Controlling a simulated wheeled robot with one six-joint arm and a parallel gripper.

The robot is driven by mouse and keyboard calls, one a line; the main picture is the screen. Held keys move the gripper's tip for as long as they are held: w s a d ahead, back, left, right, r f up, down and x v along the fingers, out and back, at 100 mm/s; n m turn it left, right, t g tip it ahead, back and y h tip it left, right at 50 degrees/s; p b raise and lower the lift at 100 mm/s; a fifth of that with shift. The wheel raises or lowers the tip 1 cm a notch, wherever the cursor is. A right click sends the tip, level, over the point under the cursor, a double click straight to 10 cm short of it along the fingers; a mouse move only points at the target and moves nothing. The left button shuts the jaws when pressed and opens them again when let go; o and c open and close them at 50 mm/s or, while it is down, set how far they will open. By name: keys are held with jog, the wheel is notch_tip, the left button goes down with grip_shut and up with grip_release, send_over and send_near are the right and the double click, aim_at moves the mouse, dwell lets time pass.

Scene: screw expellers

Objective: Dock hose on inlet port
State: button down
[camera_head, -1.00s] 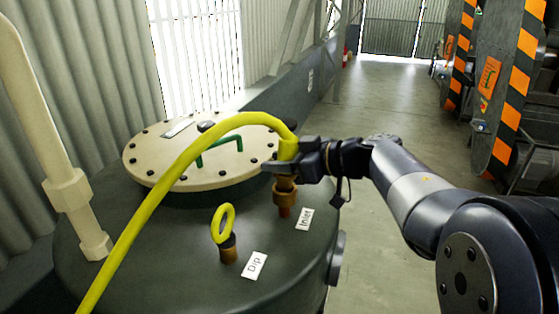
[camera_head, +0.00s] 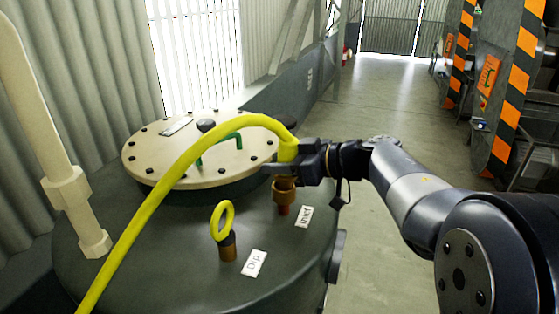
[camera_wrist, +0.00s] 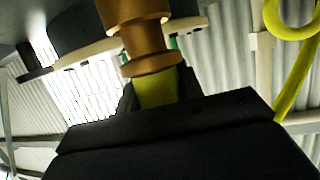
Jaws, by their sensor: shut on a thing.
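The yellow hose (camera_head: 170,185) arches from the lower left over the tank to my gripper (camera_head: 289,165). My gripper is shut on the hose end. In the wrist view, the yellow hose end (camera_wrist: 157,92) shows between the jaws, with a brass coupling (camera_wrist: 150,62) against it. The inlet port (camera_head: 283,208), a brass and copper-coloured stub beside the "Inlet" label (camera_head: 304,216), stands directly under the gripper. The brass fitting there meets or nearly meets the stub; whether it is fully seated cannot be told. The jaws hide part of the hose end.
A dip fitting with a yellow ring (camera_head: 226,235) stands front left of the inlet, by the "Dip" label (camera_head: 254,263). A bolted cream lid with a green handle (camera_head: 200,160) lies behind. A cream pipe (camera_head: 60,160) rises at left. Open floor (camera_head: 385,110) lies right of the tank.

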jog(key=shift+f, duration=0.7)
jog(key=shift+r, duration=0.2)
dwell(0.4)
jog(key=shift+r, duration=0.6)
jog(key=shift+f, duration=1.2)
dwell(0.7)
jog(key=c, duration=1.2)
grip_release()
jog(key=shift+c, duration=0.2)
